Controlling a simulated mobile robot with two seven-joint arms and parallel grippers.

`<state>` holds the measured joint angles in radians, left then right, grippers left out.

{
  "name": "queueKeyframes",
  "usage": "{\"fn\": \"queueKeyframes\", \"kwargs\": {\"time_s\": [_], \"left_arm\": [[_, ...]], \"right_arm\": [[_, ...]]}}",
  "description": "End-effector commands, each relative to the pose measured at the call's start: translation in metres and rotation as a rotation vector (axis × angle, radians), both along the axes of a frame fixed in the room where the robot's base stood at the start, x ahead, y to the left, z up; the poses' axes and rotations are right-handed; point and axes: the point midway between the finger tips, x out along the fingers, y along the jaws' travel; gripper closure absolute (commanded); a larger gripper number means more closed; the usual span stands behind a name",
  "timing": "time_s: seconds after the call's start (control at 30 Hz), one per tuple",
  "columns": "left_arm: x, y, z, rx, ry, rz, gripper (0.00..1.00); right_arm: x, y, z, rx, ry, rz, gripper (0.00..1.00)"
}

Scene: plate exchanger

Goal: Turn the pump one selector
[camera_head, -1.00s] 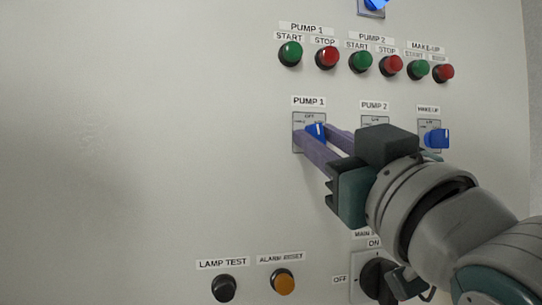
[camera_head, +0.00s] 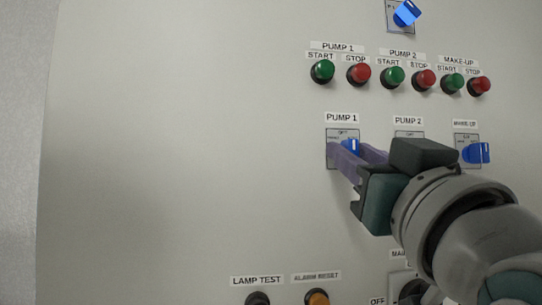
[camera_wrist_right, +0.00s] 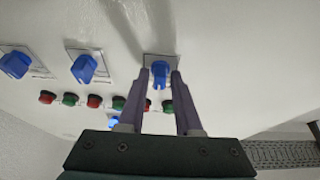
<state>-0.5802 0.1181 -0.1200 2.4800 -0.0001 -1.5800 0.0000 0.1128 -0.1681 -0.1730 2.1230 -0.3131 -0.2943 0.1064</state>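The blue pump one selector knob (camera_head: 351,147) sits on its grey plate under the PUMP 1 label (camera_head: 341,118). My right gripper (camera_head: 352,150) is at the panel with its two purple fingers on either side of this knob. In the right wrist view the knob (camera_wrist_right: 160,71) stands between the fingertips (camera_wrist_right: 161,76), with a small gap seeming to show on each side. The fingers hide part of the plate and its position marks in the head view. My left gripper is not in view.
The pump two selector is mostly hidden behind my gripper in the head view; its label (camera_head: 408,121) shows. The blue make-up selector (camera_head: 476,153) is to the right. Start and stop buttons (camera_head: 358,74) run above. The panel's left part is bare.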

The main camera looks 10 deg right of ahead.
Motion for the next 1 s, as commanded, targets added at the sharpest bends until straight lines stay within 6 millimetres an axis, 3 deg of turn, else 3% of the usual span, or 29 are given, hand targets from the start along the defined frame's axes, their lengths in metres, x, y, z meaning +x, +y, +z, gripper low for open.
{"fn": "queueKeyframes", "kwargs": {"time_s": [0.1, 0.47, 0.83, 0.9, 1.0], "left_arm": [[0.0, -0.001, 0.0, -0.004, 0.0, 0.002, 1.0], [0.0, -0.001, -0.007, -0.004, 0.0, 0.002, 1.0], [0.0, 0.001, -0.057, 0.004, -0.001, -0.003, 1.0], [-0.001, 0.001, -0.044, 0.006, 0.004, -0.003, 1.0], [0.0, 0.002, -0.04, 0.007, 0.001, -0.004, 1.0]], "right_arm": [[0.0, 0.0, 0.0, -0.001, -0.001, 0.0, 0.52], [-0.006, 0.0, -0.005, -0.001, -0.001, 0.001, 0.51], [-0.071, -0.003, -0.037, 0.0, -0.001, 0.0, 0.51], [-0.077, -0.003, -0.032, -0.001, 0.007, 0.001, 0.51], [-0.084, -0.003, -0.035, -0.001, 0.004, 0.001, 0.51]]}}
